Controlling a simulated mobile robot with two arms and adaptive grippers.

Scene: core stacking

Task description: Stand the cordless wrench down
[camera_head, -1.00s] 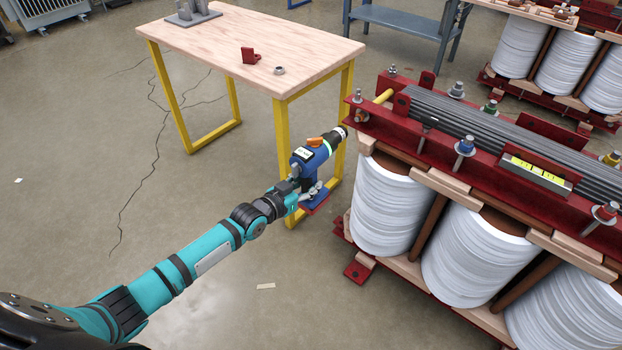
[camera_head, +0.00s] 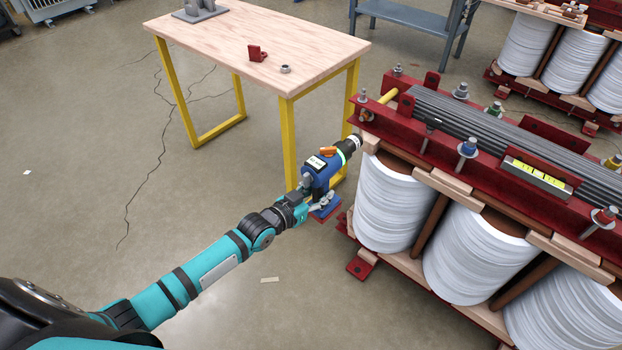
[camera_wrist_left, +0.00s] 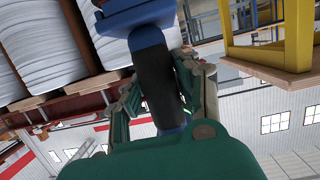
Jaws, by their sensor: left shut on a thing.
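The blue cordless wrench (camera_head: 321,169) is in the head view, between the wooden table and the red transformer core. Its dark nose points up and right, close to the left end of the core's red beam; I cannot tell whether it touches. My left gripper (camera_head: 318,201) is shut on the wrench's handle. In the left wrist view the dark handle (camera_wrist_left: 155,85) stands between the fingers of the left gripper (camera_wrist_left: 160,95), with the blue base (camera_wrist_left: 135,14) at the top of the picture. The wrench is held in the air. My right gripper is not in view.
The wooden table (camera_head: 225,50) has yellow legs and holds a red bracket (camera_head: 257,54), a small nut (camera_head: 285,69) and a grey fixture (camera_head: 200,10). Much of its top is clear. The core (camera_head: 470,150) with white coils fills the right side. A grey-blue bench (camera_head: 415,22) stands behind.

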